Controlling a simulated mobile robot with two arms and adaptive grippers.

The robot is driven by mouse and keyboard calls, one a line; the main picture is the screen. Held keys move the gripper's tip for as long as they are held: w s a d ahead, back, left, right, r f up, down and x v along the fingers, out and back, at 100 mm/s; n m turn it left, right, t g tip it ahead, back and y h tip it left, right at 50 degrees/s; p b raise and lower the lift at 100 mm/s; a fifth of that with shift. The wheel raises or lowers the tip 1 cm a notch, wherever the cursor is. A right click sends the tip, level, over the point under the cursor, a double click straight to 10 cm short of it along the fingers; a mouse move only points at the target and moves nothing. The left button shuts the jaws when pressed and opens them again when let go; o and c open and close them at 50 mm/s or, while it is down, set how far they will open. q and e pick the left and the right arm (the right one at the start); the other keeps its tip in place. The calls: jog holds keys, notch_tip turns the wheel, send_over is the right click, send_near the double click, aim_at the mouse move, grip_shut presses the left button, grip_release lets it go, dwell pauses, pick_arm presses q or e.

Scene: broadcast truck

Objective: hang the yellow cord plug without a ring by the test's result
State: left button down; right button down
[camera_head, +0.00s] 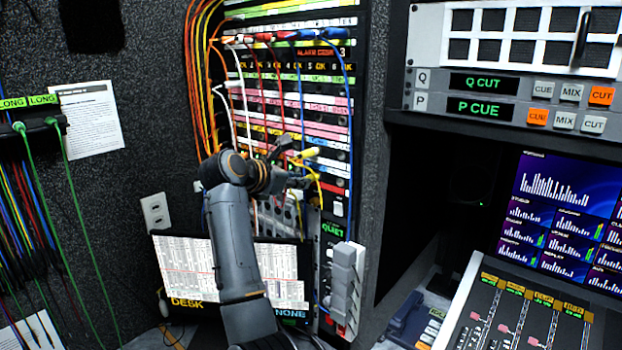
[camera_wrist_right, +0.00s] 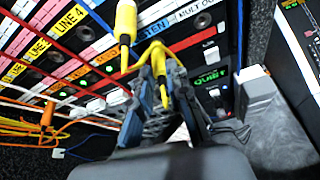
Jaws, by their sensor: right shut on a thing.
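The yellow cord plug (camera_head: 305,154) is at my right gripper (camera_head: 293,164), in front of the patch rack. In the wrist view the yellow plug (camera_wrist_right: 126,22) stands above the fingers, and yellow cord loops down by them. My right gripper (camera_wrist_right: 163,82) is shut on the yellow cord plug or its cord; the exact grip is hard to see. The rack's small display (camera_head: 332,230) reads "QUIET" in green. A holder (camera_head: 38,122) at the left wall has green "LONG" labels and green cords hanging from it. My left gripper is out of view.
The patch rack (camera_head: 290,85) carries orange, red, white and blue cords close to my right arm. A sheet panel (camera_head: 190,262) labelled "DESK" and "NONE" stands below. A pale grey block (camera_head: 345,285) is right of it. A control desk (camera_head: 520,315) fills the lower right.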

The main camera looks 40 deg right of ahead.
jog(key=shift+s+a+b, duration=0.15)
jog(key=shift+a+b, duration=0.25)
jog(key=shift+a, duration=1.15)
dwell(0.9)
jog(key=shift+a, duration=0.15)
jog(key=a+b, duration=0.1)
jog(key=a, duration=0.2)
jog(key=shift+s+a, duration=0.1)
jog(key=shift+s, duration=0.05)
dwell(0.6)
jog(key=shift+a, duration=0.1)
jog(key=a+b, duration=0.1)
jog(key=a, duration=0.1)
jog(key=shift+s+a, duration=0.1)
jog(key=shift+a, duration=0.3)
dwell(0.3)
